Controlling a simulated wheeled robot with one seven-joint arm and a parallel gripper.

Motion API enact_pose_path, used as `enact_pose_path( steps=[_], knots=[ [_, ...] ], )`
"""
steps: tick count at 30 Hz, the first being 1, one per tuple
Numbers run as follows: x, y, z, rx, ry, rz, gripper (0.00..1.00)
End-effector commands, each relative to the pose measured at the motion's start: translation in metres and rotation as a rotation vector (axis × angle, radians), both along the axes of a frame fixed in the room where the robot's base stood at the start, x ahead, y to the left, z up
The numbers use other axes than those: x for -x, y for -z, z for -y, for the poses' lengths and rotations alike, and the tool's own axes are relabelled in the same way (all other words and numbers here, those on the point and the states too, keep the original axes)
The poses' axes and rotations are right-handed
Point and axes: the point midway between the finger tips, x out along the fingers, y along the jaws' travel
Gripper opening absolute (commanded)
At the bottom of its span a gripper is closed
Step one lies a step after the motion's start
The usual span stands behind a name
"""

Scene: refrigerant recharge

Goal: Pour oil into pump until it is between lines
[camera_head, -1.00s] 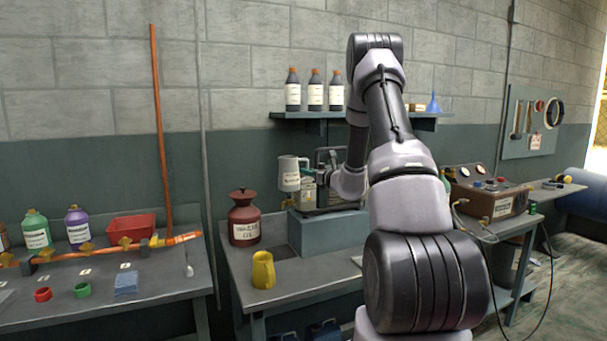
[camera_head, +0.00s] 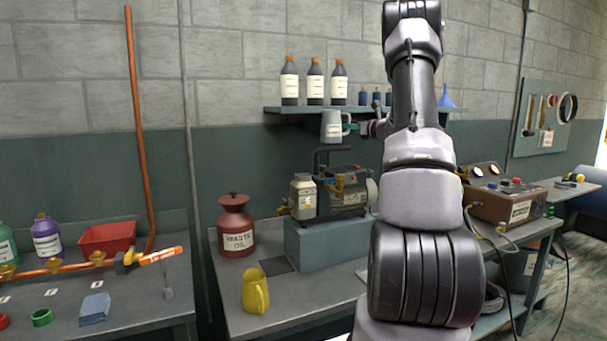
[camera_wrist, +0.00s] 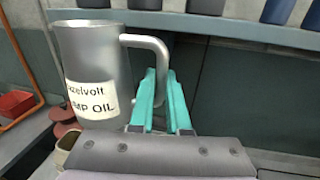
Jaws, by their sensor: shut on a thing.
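A grey metal jug (camera_head: 331,127) with a white label is held in the air, upright, above the pump. In the wrist view the jug (camera_wrist: 97,75) shows a label reading "MP OIL". My gripper (camera_head: 352,128), with teal fingers (camera_wrist: 163,100), is shut on the jug's handle. The pump (camera_head: 342,192) stands on a grey-blue block on the bench, with a dark handle on top. A pale canister with a label (camera_head: 303,196) is at its left end. The level lines and any oil inside cannot be made out.
A red waste oil can (camera_head: 236,226) and a yellow jug (camera_head: 255,291) stand on the bench (camera_head: 300,315) left of the pump. Dark bottles (camera_head: 314,82) and a blue funnel (camera_head: 445,98) sit on the wall shelf (camera_head: 290,111) behind the raised jug. An instrument box (camera_head: 505,200) stands at the right.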

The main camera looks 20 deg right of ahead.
Motion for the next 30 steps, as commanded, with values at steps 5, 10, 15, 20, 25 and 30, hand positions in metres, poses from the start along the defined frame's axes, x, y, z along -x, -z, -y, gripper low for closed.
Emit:
enact_pose_path(
  steps=[5, 10, 15, 20, 25, 30],
  knots=[
    [0.000, -0.002, 0.001, 0.000, 0.001, 0.002, 0.00],
    [0.000, -0.002, 0.000, 0.003, 0.000, 0.002, 0.00],
    [0.001, -0.007, -0.002, 0.036, 0.001, 0.003, 0.00],
    [0.001, -0.014, -0.006, 0.098, 0.000, 0.004, 0.00],
    [0.002, -0.025, -0.011, 0.196, 0.001, 0.008, 0.00],
    [0.002, -0.028, -0.019, 0.308, 0.001, 0.012, 0.00]
  ],
)
